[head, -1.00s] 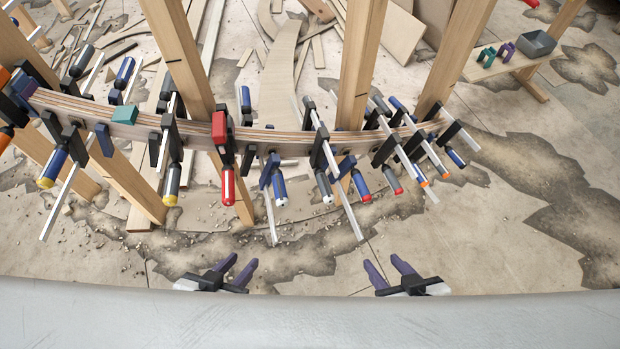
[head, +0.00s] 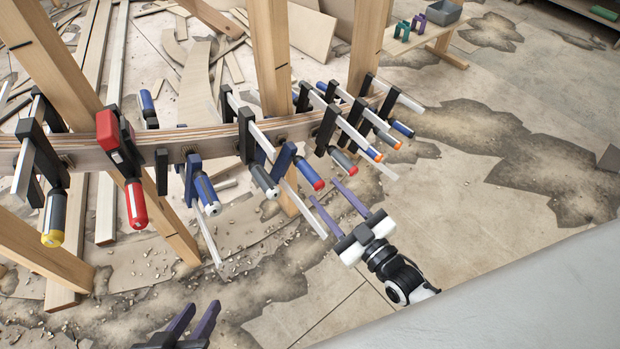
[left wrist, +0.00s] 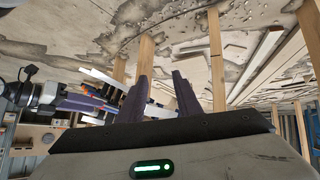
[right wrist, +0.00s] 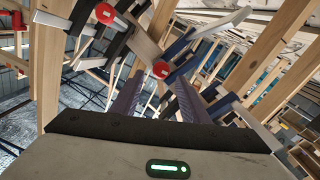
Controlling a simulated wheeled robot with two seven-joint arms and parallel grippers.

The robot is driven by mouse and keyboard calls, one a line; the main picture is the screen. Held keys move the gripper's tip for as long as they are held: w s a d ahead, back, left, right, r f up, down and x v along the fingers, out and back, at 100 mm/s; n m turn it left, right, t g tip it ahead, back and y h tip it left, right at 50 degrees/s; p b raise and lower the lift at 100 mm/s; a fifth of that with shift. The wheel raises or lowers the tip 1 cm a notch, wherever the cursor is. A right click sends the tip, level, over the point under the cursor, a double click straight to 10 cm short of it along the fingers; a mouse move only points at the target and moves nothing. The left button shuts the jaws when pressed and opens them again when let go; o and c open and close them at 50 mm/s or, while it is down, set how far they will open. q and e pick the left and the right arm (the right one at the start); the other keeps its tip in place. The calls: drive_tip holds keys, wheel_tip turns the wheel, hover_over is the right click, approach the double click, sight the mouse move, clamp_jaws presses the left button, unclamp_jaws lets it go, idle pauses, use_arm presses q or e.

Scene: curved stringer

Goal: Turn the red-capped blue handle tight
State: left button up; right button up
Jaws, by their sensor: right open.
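The blue handle with the red cap (head: 309,173) hangs from a bar clamp on the curved wooden stringer (head: 210,139) in the head view. My right gripper (head: 324,190) is open, its purple fingers pointing at the cap end of this handle. In the right wrist view a red cap (right wrist: 161,70) shows end-on between the tips of my right fingers (right wrist: 157,82); I cannot tell whether they touch it. My left gripper (head: 203,307) is open and empty, low in the head view, away from the clamps. It also shows in the left wrist view (left wrist: 162,76).
A grey handle with a red cap (head: 343,163) hangs close to the right. A grey-and-white handle (head: 264,181) hangs close to the left. A red clamp (head: 135,200) is further left. Wooden posts (head: 271,60) stand behind.

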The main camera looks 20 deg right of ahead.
sight(310, 175)
drive_tip(key=b+x, duration=0.2)
drive_tip(key=x, duration=0.6)
drive_tip(key=shift+a, duration=0.1)
drive_tip(key=shift+c, duration=0.2)
clamp_jaws()
